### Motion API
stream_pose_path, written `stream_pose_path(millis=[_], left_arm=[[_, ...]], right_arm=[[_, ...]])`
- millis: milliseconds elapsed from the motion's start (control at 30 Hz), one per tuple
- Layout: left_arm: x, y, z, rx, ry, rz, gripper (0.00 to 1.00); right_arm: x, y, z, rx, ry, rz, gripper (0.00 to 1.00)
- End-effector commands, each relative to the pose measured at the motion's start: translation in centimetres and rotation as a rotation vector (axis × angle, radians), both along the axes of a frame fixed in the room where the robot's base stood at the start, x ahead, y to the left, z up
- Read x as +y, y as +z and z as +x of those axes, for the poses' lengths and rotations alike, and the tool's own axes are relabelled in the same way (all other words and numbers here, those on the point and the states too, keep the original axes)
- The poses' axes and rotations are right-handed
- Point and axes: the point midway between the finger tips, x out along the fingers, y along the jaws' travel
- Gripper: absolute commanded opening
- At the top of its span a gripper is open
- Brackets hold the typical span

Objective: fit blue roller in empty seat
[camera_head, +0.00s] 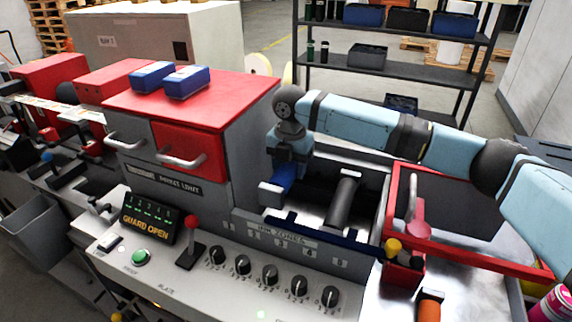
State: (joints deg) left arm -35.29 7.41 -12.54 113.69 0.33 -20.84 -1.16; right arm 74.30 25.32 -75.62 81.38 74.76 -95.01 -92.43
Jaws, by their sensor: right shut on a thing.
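My right gripper (289,158) points down at the left end of the open machine bay. It is shut on the blue roller (283,179), which shows below it as a short dark-blue piece. The roller's far end and any contact with its seat are hidden by the gripper or too small to tell. A dark grey roller (341,203) lies in the bay to the right of the blue one. A dark gap (312,190) lies between the two. My left gripper is not in view.
A red-topped cabinet (240,95) with two blue boxes stands left of the bay. A red guard frame (470,255) stands open at the right. The front panel has several knobs (270,276), a red lever (190,240) and a display (147,218) reading GUARD OPEN.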

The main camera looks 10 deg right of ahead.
Motion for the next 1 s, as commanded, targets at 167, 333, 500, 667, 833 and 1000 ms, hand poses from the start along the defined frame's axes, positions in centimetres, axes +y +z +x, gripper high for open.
stream_pose_path(millis=[167,333,500,667,833,1000], left_arm=[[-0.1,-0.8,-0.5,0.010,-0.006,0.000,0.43],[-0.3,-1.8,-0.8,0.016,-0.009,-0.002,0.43],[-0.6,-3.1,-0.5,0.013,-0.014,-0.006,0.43],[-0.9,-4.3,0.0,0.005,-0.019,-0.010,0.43],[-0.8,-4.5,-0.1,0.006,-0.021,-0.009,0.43],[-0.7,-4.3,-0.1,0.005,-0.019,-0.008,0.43]], right_arm=[[0.0,-0.8,0.0,-0.001,0.001,0.001,0.00],[0.0,-1.7,0.0,0.000,0.001,0.000,0.00],[0.0,-3.0,-0.1,0.000,0.001,0.000,0.00],[0.0,-4.2,-0.1,-0.001,0.001,0.001,0.00],[0.0,-5.1,-0.1,0.002,0.000,0.001,0.00],[0.0,-6.1,-0.1,0.000,0.000,0.001,0.00]])
